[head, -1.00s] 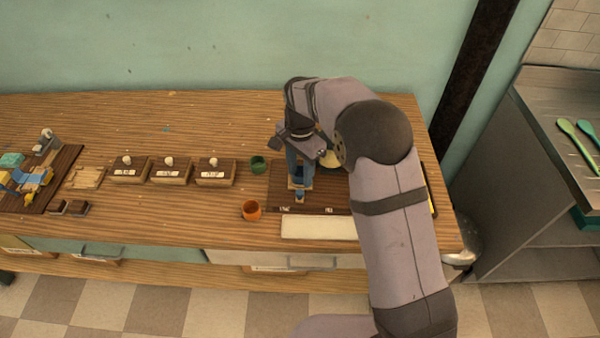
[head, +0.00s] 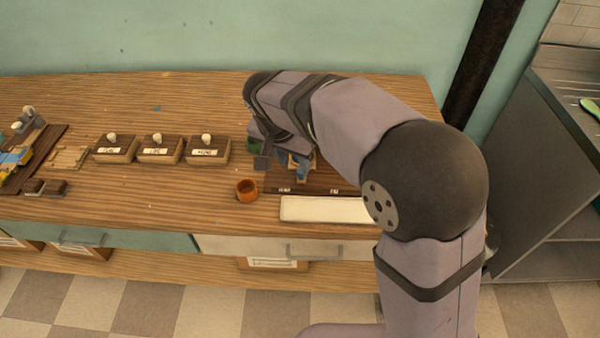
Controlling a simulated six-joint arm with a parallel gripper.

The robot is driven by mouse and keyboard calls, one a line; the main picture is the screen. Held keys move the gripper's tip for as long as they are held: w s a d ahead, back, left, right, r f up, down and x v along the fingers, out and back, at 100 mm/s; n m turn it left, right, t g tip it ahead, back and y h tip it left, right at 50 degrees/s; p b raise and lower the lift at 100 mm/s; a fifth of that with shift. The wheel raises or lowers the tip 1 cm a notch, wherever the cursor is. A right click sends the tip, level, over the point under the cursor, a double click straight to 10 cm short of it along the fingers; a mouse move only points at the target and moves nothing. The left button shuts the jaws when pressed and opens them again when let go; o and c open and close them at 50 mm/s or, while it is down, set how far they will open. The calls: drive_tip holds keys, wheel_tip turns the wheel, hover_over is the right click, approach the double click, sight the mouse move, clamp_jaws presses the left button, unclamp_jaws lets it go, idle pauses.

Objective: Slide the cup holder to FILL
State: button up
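A dark wooden station board (head: 318,186) lies at the right part of the counter, with small white labels along its front edge that are too small to read surely. A blue and light-wood piece (head: 302,170), perhaps the cup holder, shows on the board behind the left label; my arm covers much of it. My gripper (head: 264,158) points down at the board's left end, left of this piece. A grey finger shows apart from the blue piece, but the finger gap is hidden. A green cup (head: 252,146) is partly hidden behind my gripper.
An orange cup (head: 246,190) stands just left of the board, close to my gripper. A pale tray (head: 325,209) lies in front of the board. Several small labelled boxes (head: 160,149) with knobs stand to the left. The back of the counter is clear.

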sight(301, 173)
drive_tip(key=shift+w+d+r+p+x, duration=0.1)
drive_tip(key=shift+w+p+x, duration=0.05)
drive_tip(key=shift+x, duration=1.1)
drive_tip(key=shift+w+d+r+p+x, duration=0.1)
drive_tip(key=shift+w+p+x, duration=0.1)
drive_tip(key=shift+x, duration=1.1)
drive_tip(key=shift+w+d+p+x, duration=0.1)
drive_tip(key=shift+w+p+x, duration=0.05)
drive_tip(key=shift+x, duration=1.1)
drive_tip(key=shift+c, duration=0.3)
clamp_jaws()
